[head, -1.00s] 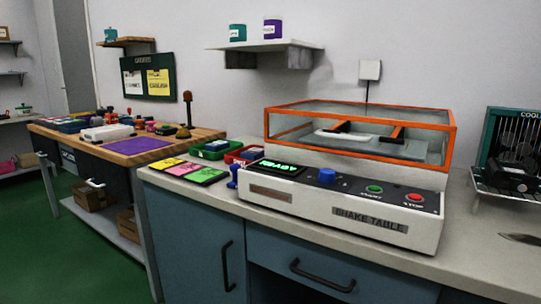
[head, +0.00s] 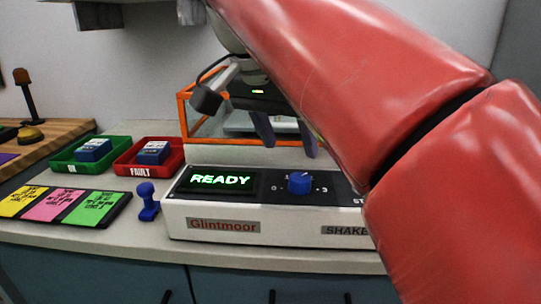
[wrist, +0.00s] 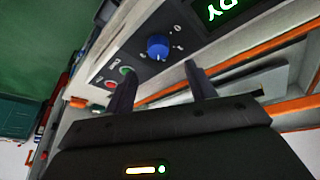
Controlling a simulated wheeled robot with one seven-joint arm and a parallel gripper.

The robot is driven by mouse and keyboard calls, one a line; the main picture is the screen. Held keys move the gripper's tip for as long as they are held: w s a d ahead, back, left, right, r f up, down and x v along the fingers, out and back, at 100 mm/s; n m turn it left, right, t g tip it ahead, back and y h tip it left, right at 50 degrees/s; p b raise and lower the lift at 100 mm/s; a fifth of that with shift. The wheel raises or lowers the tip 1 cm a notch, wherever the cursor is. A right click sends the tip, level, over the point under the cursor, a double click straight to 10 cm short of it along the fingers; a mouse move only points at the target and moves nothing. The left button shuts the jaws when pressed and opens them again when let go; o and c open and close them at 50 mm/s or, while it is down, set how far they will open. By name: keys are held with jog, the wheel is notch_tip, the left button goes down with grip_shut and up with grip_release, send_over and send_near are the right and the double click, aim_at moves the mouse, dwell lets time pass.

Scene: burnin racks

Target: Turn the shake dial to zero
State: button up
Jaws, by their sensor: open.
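The blue shake dial (head: 300,183) sits on the dark panel of the shake table (head: 277,229), right of the green READY display (head: 219,180). Marks 0 and 3 show to its left and right; I cannot clearly tell where it points. My gripper (head: 285,150) is open above and behind the dial, fingers apart and pointing down, touching nothing that I can see. In the wrist view the dial (wrist: 157,46) lies beyond the two fingers (wrist: 160,80), between their directions. The right part of the panel is hidden behind my red arm in the head view.
An orange-framed enclosure (head: 184,118) stands behind the panel, close to my fingers. A blue stamp-like object (head: 147,201) stands left of the shake table. Green (head: 65,158) and red (head: 123,166) trays hold blue blocks. Coloured cards (head: 67,206) lie at the front left.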

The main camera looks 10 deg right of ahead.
aim_at(300, 177)
jog(key=b+x, duration=0.1)
jog(key=x, duration=0.6)
jog(key=shift+f, duration=0.25)
jog(key=c, duration=1)
jog(key=shift+o, duration=0.2)
